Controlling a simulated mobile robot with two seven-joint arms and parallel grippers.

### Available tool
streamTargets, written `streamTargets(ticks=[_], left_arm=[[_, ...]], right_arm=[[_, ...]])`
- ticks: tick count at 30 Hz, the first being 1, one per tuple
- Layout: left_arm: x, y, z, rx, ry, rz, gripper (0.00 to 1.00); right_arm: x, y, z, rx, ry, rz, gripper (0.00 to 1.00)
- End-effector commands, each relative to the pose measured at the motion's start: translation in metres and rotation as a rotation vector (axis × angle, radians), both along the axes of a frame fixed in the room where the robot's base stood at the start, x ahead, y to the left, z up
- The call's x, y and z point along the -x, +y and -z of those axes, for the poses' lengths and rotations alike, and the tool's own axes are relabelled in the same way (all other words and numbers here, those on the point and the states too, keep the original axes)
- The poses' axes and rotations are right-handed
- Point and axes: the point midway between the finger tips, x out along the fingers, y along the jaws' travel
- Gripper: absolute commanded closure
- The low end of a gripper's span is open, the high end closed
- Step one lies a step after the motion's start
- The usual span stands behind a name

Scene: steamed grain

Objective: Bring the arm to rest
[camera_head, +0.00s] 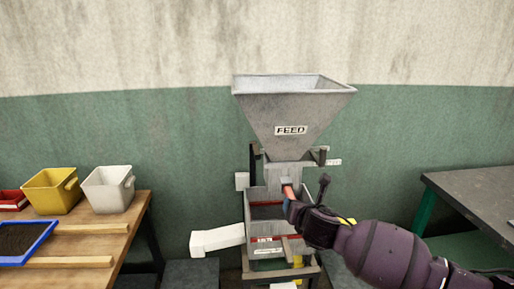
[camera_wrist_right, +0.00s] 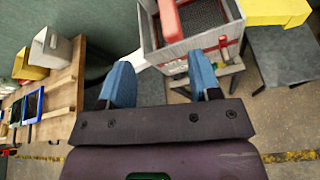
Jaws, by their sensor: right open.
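My right arm comes in from the right in the head view. Its gripper (camera_head: 292,208) is in front of the grey feed machine (camera_head: 290,120), near a red handle (camera_head: 287,188). In the right wrist view the gripper (camera_wrist_right: 162,80) has two blue fingers spread apart with nothing between them. The red handle (camera_wrist_right: 168,18) there lies above the fingers, over the machine's grey box (camera_wrist_right: 190,42), apart from them. My left gripper is in neither view.
A wooden table (camera_head: 130,215) at the left holds a yellow bin (camera_head: 52,192), a white bin (camera_head: 108,190) and a blue tray (camera_head: 25,258) of dark grain. A white chute (camera_head: 217,239) juts left from the machine. A dark table (camera_head: 475,195) stands at the right.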

Motion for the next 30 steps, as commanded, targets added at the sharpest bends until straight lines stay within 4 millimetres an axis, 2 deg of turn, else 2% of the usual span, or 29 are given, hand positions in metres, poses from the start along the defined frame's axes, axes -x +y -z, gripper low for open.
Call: streamTargets(ticks=[2, 9, 13, 16, 20, 24, 30], left_arm=[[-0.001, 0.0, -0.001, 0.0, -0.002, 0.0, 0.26], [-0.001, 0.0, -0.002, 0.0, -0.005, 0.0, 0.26], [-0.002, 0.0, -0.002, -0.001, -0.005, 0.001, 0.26], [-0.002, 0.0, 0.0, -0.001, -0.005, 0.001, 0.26], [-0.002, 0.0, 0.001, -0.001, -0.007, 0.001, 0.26], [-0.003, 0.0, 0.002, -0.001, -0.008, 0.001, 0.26], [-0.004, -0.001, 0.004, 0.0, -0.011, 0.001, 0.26]], right_arm=[[0.001, 0.008, -0.005, -0.157, 0.0, 0.012, 0.43], [0.004, 0.038, -0.041, -0.727, 0.026, 0.04, 0.43], [0.018, 0.05, -0.04, -1.073, 0.101, 0.076, 0.43], [0.034, 0.052, -0.03, -1.354, 0.18, 0.127, 0.43], [0.058, 0.045, -0.008, -1.701, 0.281, 0.222, 0.43], [0.084, 0.027, 0.019, -1.99, 0.349, 0.337, 0.43], [0.127, -0.009, 0.067, -2.296, 0.374, 0.52, 0.43]])
